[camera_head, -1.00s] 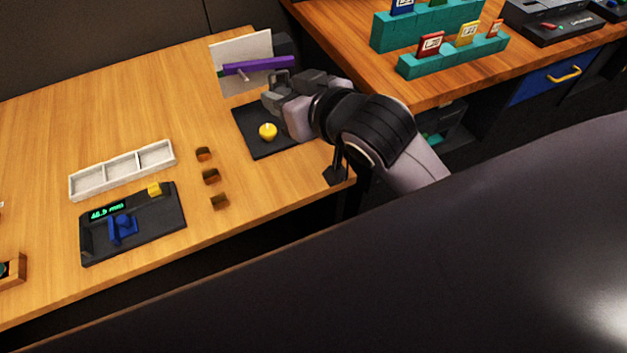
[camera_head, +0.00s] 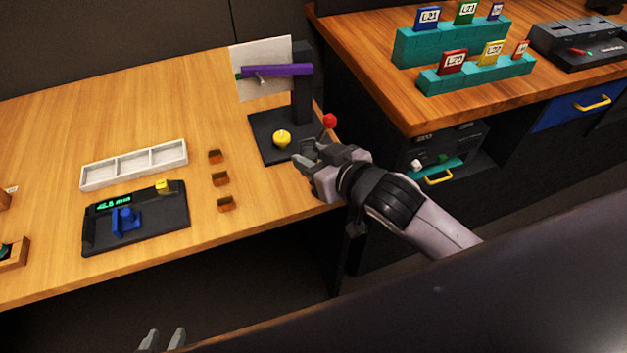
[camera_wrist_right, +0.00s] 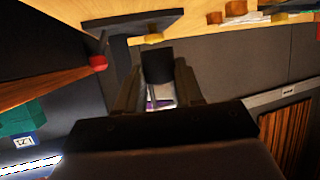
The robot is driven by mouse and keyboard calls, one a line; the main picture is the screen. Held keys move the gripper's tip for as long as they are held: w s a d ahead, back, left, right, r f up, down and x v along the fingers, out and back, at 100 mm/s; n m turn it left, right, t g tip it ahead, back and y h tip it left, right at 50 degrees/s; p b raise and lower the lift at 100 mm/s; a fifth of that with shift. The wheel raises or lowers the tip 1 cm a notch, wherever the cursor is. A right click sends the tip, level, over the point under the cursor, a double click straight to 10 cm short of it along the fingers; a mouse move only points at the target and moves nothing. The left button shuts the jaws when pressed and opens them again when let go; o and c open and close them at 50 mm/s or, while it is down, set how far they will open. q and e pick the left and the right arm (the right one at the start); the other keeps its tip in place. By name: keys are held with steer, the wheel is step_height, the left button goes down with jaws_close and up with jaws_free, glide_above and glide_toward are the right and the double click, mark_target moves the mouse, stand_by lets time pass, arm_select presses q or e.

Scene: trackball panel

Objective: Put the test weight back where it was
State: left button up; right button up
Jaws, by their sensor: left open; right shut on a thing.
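My right gripper (camera_head: 306,160) is at the front right of the black stand base (camera_head: 262,147). In the right wrist view its fingers (camera_wrist_right: 158,82) are shut on a dark block (camera_wrist_right: 157,65), possibly the test weight. In the head view the fingers mostly hide this block. The stand has a dark post (camera_head: 302,85), a purple beam (camera_head: 278,70) and a white panel (camera_head: 258,50). A yellow knob-like piece (camera_head: 282,138) sits on its base. My left gripper (camera_head: 161,340) shows only its fingertips at the bottom edge, open and away from the table.
A red ball (camera_head: 330,121) on a lever stands close to my right gripper. Several small brown blocks (camera_head: 220,179), a black gauge with a green display (camera_head: 150,225) and a white tray (camera_head: 135,165) lie left. The table's front edge runs below my right gripper.

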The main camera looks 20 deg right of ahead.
steer(key=shift+f+b, duration=0.4)
steer(key=shift+f, duration=2.45)
steer(key=shift+f, duration=0.1)
steer(key=o, duration=1.1)
steer(key=shift+f, duration=0.1)
steer(key=shift+c, duration=0.2)
